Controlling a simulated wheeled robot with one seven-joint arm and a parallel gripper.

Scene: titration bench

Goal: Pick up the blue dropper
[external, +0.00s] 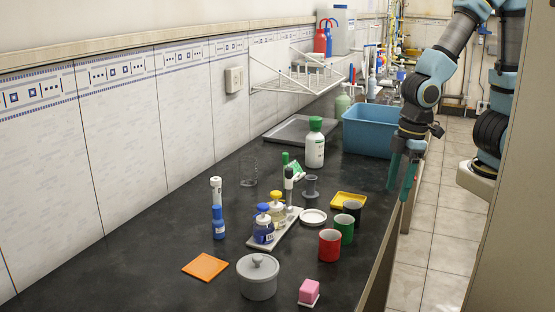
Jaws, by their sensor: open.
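A small bottle with a blue cap and dark blue contents (263,229) stands upright on the front end of a narrow white tray (285,232). A bottle with a yellow cap (277,208) stands just behind it. To their left, a slim blue upright item with a white upper part (218,224) stands on the dark bench. I cannot tell which of the two blue items is the dropper. My gripper (398,193) points down at the bench's right edge, well to the right of and behind both. Its teal fingers are apart, with nothing seen between them.
Red (329,246), green (344,229) and dark cups stand right of the tray. A grey lidded pot (258,278), an orange square (205,267) and a pink block (309,292) lie in front. A blue bin (367,134) and a green-capped bottle (315,150) stand behind.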

